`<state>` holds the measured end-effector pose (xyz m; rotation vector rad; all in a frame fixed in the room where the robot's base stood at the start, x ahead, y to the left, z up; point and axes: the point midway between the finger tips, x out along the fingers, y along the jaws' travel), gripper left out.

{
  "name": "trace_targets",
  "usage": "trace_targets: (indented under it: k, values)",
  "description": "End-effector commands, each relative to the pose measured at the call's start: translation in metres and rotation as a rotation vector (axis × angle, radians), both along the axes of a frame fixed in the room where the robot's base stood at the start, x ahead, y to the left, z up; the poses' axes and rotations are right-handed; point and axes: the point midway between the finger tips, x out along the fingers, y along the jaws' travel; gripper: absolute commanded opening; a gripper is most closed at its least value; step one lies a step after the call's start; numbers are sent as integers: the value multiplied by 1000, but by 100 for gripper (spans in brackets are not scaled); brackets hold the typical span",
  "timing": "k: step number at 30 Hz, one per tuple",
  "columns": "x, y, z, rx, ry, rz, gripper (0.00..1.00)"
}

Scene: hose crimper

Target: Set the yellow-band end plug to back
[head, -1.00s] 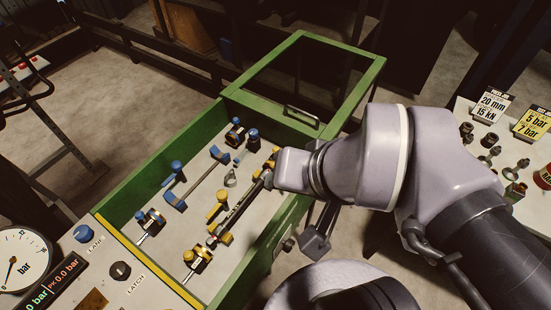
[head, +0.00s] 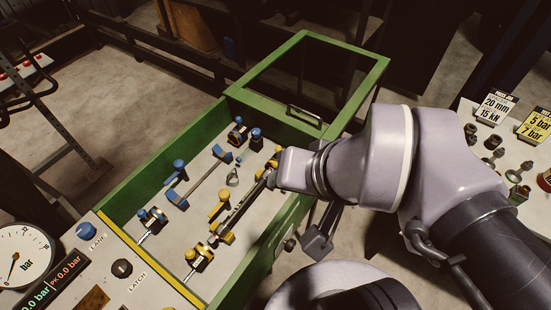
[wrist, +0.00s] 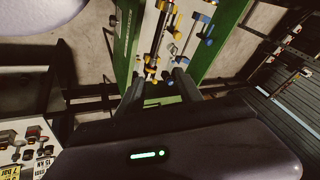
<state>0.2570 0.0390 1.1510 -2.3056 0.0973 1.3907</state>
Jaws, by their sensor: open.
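In the head view a yellow-banded plug fitting (head: 200,258) sits at the near end of the yellow lane in the green-walled tray (head: 166,166). A dark hose (head: 240,205) lies along that lane, with yellow-knobbed clamps (head: 222,205) beside it. Another yellow-marked fitting (head: 275,164) is at the far end, partly hidden by my wrist. I cannot tell which fitting is the end plug in question. My gripper (wrist: 160,86) is open in the wrist view, with yellow-marked fittings (wrist: 151,66) just beyond its fingertips. I cannot tell whether it touches them. In the head view my arm hides the fingers.
A parallel lane holds blue-knobbed fittings (head: 178,168). The green-framed lid (head: 383,68) stands open at the far end. A control panel (head: 122,268) with gauge and knobs is at near left. A side table (head: 475,112) with fittings and signs is at right.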

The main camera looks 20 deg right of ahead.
Motion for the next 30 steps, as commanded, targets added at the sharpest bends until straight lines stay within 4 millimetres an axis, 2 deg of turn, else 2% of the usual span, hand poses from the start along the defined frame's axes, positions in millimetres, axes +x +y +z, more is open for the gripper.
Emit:
trace_targets:
  k: [2,5,7,9,11,12,16,18,21,26,30]
  values:
    - [5,-1,4,-8,8,9,43]
    - [36,-6,23,-58,64,68,43]
    - [78,-12,35,-119,128,148,43]
    - [127,-20,35,-178,200,244,43]
    - [166,-27,23,-221,259,326,43]
    - [189,-32,11,-248,296,381,43]
    - [243,-44,-37,-303,390,523,43]
    - [257,-48,-58,-319,421,573,43]
    - [267,-51,-76,-328,442,609,43]
    - [267,-51,-107,-329,448,616,43]
    - [266,-51,-151,-328,449,615,43]
